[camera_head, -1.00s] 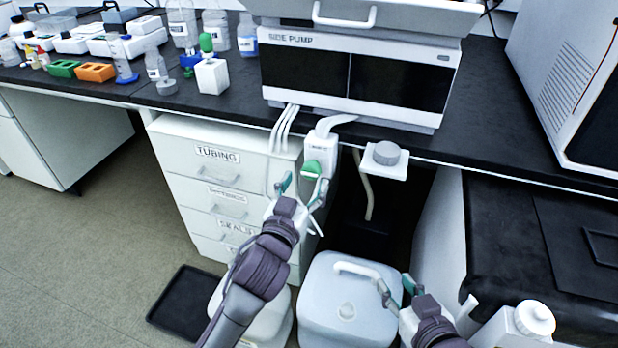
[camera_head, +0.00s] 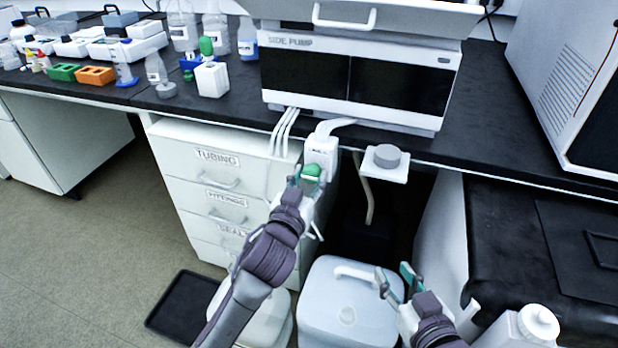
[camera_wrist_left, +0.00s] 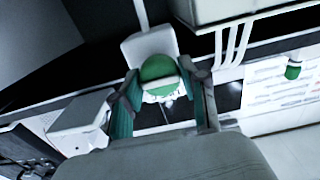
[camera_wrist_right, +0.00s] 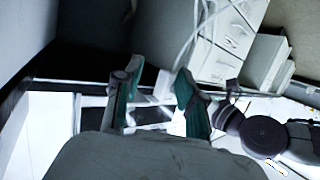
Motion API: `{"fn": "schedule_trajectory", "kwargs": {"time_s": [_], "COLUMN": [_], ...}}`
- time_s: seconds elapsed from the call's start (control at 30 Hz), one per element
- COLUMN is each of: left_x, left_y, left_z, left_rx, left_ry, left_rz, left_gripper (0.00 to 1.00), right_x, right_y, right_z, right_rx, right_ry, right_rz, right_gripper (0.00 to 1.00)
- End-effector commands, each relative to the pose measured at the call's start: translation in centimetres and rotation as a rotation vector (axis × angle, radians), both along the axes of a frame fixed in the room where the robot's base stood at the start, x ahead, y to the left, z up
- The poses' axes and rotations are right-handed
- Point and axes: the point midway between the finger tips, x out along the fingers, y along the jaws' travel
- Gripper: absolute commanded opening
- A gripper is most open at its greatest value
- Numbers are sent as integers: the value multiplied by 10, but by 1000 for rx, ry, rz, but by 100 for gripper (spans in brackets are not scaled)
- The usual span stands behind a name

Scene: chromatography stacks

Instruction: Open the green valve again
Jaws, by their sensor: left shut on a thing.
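The green valve (camera_head: 312,170) has a round green knob on a white housing (camera_head: 321,147) at the bench's front edge, below the side pump. My left gripper (camera_head: 308,176) is shut on the green knob. In the left wrist view the knob (camera_wrist_left: 158,72) sits between its two fingers, with a pale band across its lower part. My right gripper (camera_head: 395,282) is open and empty, just right of the white jug's handle (camera_head: 355,273) and apart from it. Its spread fingers also show in the right wrist view (camera_wrist_right: 158,88).
The side pump (camera_head: 350,80) stands on the black bench, with white tubes (camera_head: 284,130) hanging beside the valve. A small shelf with a grey knob (camera_head: 386,157) juts out to the right. A drawer cabinet (camera_head: 218,165) is at left, and a black tray (camera_head: 183,305) lies on the floor.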

Motion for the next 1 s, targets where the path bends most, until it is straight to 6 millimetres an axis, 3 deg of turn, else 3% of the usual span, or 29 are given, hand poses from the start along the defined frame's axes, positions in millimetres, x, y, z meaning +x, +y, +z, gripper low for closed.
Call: {"fn": "schedule_trajectory", "kwargs": {"time_s": [0.1, 0.27, 0.6, 0.8, 1.0], "left_x": [0, 0, 0, 0, 0], "left_y": [0, 0, 0, 0, 0], "left_z": [1, 2, 2, 2, -1], "left_rx": [-22, -121, -324, -435, -474], "left_ry": [8, 44, 109, 146, 155], "left_rz": [-1, 1, 1, 1, 1], "left_gripper": [8, 8, 8, 8, 8], "right_x": [-2, -22, -100, -139, -148], "right_y": [-1, -11, -40, -52, -55], "right_z": [-2, -32, -85, -88, -90], "right_rx": [-6, -52, -161, -199, -208], "right_ry": [25, 224, 716, 907, 951], "right_rz": [-1, -15, -52, -65, -68], "right_gripper": [40, 40, 40, 40, 40]}}
